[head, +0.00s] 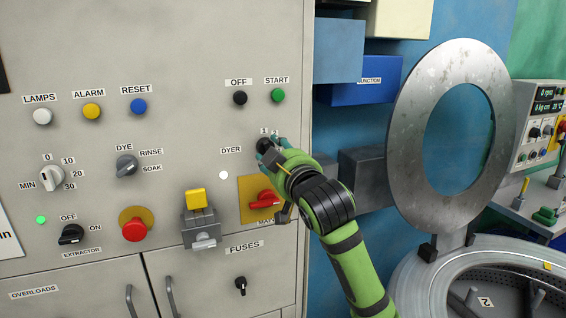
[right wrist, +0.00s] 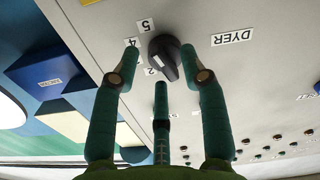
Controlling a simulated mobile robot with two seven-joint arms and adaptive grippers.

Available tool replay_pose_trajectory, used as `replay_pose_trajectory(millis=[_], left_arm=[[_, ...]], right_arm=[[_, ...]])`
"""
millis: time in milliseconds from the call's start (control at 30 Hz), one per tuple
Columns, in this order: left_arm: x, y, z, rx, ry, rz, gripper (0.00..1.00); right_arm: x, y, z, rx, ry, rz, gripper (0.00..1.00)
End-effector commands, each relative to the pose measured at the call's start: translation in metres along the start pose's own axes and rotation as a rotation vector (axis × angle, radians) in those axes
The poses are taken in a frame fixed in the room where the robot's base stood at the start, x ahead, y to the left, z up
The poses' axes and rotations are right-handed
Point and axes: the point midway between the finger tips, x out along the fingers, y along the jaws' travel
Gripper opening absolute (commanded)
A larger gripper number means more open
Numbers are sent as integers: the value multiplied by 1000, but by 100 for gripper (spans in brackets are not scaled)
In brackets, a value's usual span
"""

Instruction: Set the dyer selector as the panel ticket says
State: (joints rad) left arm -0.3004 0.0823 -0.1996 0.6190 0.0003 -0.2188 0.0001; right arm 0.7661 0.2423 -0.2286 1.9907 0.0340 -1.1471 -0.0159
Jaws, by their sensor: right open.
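In the right wrist view the knob (right wrist: 166,52) sits between my open green fingers (right wrist: 160,64), one on each side and a third below. Contact cannot be told. Its ridge runs down the picture; numbers 5, 4 and 2 show around it, others are hidden. A white sheet (head: 9,232) is cut off at the left edge; whether it is the ticket cannot be told.
Close below my right gripper is a red rotary switch (head: 265,200) on a yellow plate. A yellow-topped latch (head: 197,200) and a red emergency button (head: 134,229) stick out further left. An open round metal lid (head: 408,130) stands to the right.

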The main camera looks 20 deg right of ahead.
Motion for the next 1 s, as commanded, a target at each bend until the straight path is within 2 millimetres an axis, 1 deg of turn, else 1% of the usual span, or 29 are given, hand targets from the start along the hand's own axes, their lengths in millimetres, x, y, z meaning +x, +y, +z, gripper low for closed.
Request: replay_pose_trajectory(millis=[167, 400, 500, 600, 733, 1000], left_arm=[[0, 1, 0, 0, 0, 1, 40], [0, 2, -1, 0, 1, 2, 40], [0, 2, -1, 0, 1, 2, 40], [0, 2, -1, 0, 1, 2, 40], [0, 2, -1, 0, 1, 2, 40], [0, 2, -1, 0, 1, 2, 40]], right_arm=[[-27, 0, 0, -1, 2, 0, 44], [-76, 0, 0, 0, 4, 0, 44], [-93, 0, 0, 1, 2, 0, 44], [-105, 0, 0, 1, 2, -1, 44], [-113, 0, 0, 2, 0, -1, 44], [-115, 0, 0, 1, -1, 0, 44]])
